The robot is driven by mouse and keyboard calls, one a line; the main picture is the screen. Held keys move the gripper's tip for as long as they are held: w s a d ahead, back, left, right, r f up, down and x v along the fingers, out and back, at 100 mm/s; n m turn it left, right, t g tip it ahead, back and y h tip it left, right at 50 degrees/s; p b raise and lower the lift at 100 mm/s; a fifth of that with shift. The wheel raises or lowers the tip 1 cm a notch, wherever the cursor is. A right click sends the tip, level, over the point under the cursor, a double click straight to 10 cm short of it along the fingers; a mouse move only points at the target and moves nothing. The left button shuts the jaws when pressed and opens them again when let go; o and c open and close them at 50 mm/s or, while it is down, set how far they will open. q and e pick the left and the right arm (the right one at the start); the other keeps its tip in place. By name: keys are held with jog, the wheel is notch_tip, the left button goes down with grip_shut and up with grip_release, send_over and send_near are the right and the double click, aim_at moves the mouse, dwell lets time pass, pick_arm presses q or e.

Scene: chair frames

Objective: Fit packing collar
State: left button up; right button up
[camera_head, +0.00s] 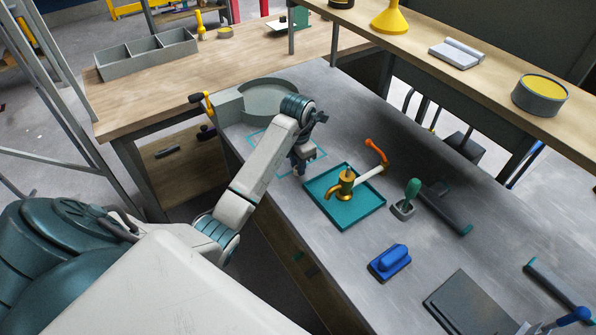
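A brass tap (342,184) stands upright on a teal tray (366,210) on the grey workbench. My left gripper (301,169) points down beside the tray's far left corner, over or near a teal outlined square (268,139) on the bench. It is apart from the tap. Its fingers are small and dark, and I cannot tell whether they are open or hold anything. I cannot make out a packing collar. My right gripper is not in view.
An orange-handled tool (376,152) is right of the tap. A green-handled item (411,193), a blue-handled block (391,262) and a dark flat plate (468,304) lie nearer the front right. A grey rounded bin (232,109) stands at the back left. A raised wooden shelf (440,72) runs along the right.

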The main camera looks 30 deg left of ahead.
pick_arm(q)
grip_shut()
notch_tip(320, 180, up, 6)
jog(key=p, duration=0.5)
